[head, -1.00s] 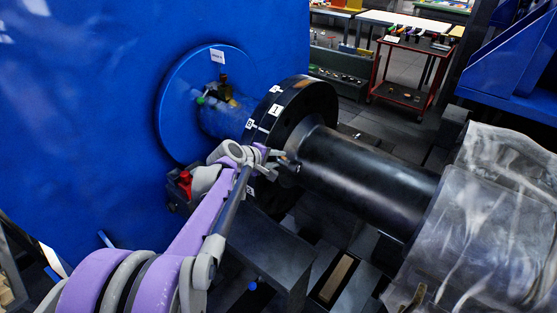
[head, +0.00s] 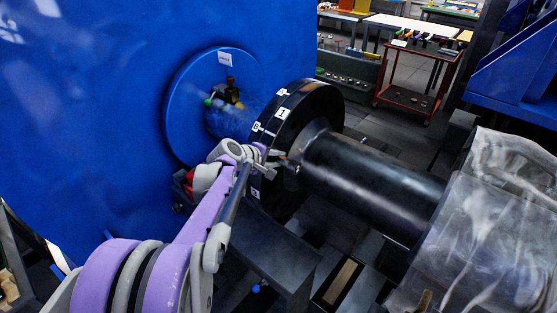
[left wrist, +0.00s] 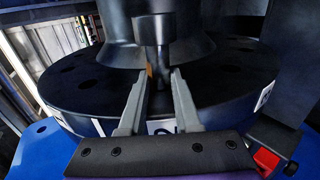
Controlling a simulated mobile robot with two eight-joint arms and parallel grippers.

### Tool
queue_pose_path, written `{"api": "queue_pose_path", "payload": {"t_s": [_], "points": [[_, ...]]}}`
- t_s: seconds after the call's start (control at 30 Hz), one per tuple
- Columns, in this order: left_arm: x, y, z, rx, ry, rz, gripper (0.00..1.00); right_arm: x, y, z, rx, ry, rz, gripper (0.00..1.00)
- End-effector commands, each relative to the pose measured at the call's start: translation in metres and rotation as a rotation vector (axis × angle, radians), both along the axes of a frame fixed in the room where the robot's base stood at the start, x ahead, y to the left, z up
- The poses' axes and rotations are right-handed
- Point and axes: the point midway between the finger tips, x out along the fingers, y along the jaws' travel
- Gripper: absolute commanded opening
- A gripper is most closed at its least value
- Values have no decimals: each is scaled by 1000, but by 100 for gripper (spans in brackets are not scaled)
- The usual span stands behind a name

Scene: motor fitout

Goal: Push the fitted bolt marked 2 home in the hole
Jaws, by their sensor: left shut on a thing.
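The dark bolt (left wrist: 152,32) stands out of the flange face in the left wrist view, its thicker end away from the flange. My left gripper (left wrist: 159,73) has its two fingers on either side of the bolt's thinner lower part. A small orange-brown patch shows beside the left fingertip. The black flange (left wrist: 75,75) has a ring of holes, and a white label, partly covered by my gripper, shows on its rim. How deep the bolt sits is hard to tell. In the head view my left gripper (head: 281,158) reaches the flange rim (head: 335,97). My right gripper is not in view.
A thick black shaft (head: 370,185) runs from the flange to a part under clear plastic sheeting (head: 480,230). A big blue housing (head: 90,110) stands at the left. A red cart (head: 418,85) stands farther back. A dark block (head: 275,255) lies below my arm.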

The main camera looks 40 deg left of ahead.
Motion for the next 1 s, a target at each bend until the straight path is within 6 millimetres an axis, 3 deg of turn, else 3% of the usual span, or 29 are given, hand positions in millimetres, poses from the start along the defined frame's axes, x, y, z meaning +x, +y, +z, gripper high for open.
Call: {"api": "queue_pose_path", "payload": {"t_s": [0.13, 0.17, 0.33, 0.67, 1.0], "points": [[1, 4, 1, -1, -2, 2, 0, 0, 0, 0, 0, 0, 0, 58], [1, 4, 1, -1, -2, 2, 35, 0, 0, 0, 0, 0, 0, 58], [1, 4, 1, 0, -2, 2, 66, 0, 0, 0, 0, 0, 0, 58], [-3, 5, 3, 1, 0, 3, 66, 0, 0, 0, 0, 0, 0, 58], [-55, 9, 37, 1, 0, 7, 66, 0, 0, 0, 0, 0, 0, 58]]}}
